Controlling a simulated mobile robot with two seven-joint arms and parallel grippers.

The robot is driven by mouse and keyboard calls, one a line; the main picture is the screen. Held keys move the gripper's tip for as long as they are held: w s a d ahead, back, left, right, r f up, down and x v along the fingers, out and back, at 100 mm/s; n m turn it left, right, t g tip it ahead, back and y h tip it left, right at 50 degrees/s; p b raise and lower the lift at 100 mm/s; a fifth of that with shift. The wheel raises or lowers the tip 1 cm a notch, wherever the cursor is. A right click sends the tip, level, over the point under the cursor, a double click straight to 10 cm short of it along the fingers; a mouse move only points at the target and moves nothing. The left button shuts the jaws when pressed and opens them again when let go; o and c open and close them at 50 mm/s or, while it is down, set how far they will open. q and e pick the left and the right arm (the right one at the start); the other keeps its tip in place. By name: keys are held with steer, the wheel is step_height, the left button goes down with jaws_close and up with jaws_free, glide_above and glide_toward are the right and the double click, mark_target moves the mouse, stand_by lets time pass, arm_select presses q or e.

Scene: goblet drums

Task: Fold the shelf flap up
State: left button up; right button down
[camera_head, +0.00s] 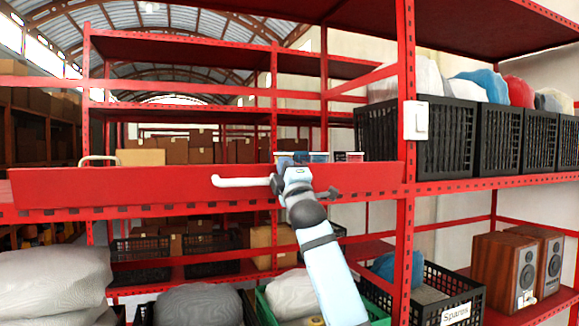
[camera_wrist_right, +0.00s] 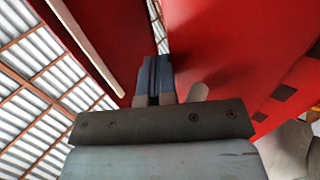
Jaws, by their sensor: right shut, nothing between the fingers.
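The shelf flap (camera_head: 120,187) is a long red panel across the front of the red rack, with its broad face showing towards me. A white bar handle (camera_head: 240,181) runs along its face and also shows in the right wrist view (camera_wrist_right: 88,48). My right gripper (camera_head: 286,163) is at the flap's upper edge, just right of the handle. In the right wrist view its fingers (camera_wrist_right: 153,72) are together and empty, close to red surfaces. I cannot tell whether they touch the flap. The gripper and arm hide part of the panel. My left gripper is out of view.
A red upright post (camera_head: 405,240) stands right of my arm, with a white box (camera_head: 415,120) on it. Black crates (camera_head: 446,140) fill the shelf at right. Small cups (camera_head: 319,157) stand behind the flap. Sacks (camera_head: 50,280) and wooden speakers (camera_head: 503,270) sit lower.

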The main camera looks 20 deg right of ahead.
steer(key=shift+w+r+g, duration=0.25)
steer(key=shift+w+g, duration=0.45)
steer(key=shift+w, duration=0.1)
steer(key=shift+f, duration=0.1)
